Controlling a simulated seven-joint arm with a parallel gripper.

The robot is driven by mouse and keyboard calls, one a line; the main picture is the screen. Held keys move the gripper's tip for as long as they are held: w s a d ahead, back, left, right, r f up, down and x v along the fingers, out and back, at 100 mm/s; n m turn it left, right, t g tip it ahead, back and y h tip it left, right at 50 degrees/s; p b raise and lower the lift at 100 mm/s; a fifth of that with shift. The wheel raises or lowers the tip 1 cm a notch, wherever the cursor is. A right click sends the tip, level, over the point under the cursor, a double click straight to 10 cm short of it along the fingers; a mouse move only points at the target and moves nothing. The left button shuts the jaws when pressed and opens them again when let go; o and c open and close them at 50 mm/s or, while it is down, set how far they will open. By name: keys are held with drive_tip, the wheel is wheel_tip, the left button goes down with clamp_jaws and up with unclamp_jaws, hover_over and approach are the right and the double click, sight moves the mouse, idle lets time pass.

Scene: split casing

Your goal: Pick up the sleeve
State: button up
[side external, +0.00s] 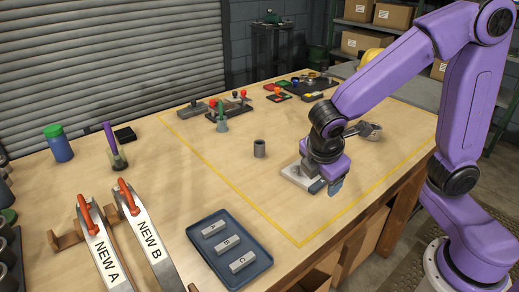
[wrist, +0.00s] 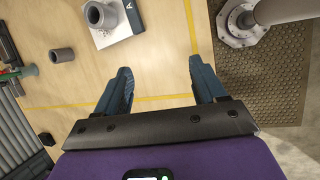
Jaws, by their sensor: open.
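The sleeve is most likely the short, hollow grey cylinder (side external: 259,149) standing upright on the bench, left of my gripper. In the wrist view this grey cylinder (wrist: 61,54) is at the upper left, outside the space between the fingers. My gripper (side external: 327,187) is open above the bench, with nothing between its blue fingertips (wrist: 160,72). A pale casing block (side external: 296,178) lies partly hidden behind the gripper. In the wrist view this casing block (wrist: 112,37), marked A, has a round grey part on it and is cut off by the top edge.
A blue tray (side external: 262,270) with several labelled pale blocks is at the front. Two clamps (side external: 104,250) marked NEW A and NEW B are front left. A yellow line (side external: 245,204) bounds the work area. Bare bench lies between the grey cylinder and tray.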

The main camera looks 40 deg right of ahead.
drive_tip(key=w+a+f+n+t+h, duration=0.1)
drive_tip(key=w+n+h, duration=0.1)
drive_tip(key=w, duration=0.5)
drive_tip(key=w+a+f+n+t+h, duration=0.1)
drive_tip(key=w+a+n+h, duration=0.1)
drive_tip(key=w, duration=0.4)
drive_tip(key=n+t+h, duration=0.3)
drive_tip(key=n, duration=0.1)
approach(259, 149)
drive_tip(key=x, duration=0.2)
drive_tip(key=r+x, duration=0.1)
drive_tip(key=x, duration=0.5)
drive_tip(key=shift+w+d+r, duration=0.1)
drive_tip(key=shift+w+d, duration=0.05)
drive_tip(key=shift+w, duration=0.3)
drive_tip(key=shift+x, duration=2.6)
drive_tip(key=shift+s, duration=0.15)
drive_tip(key=c, duration=1.2)
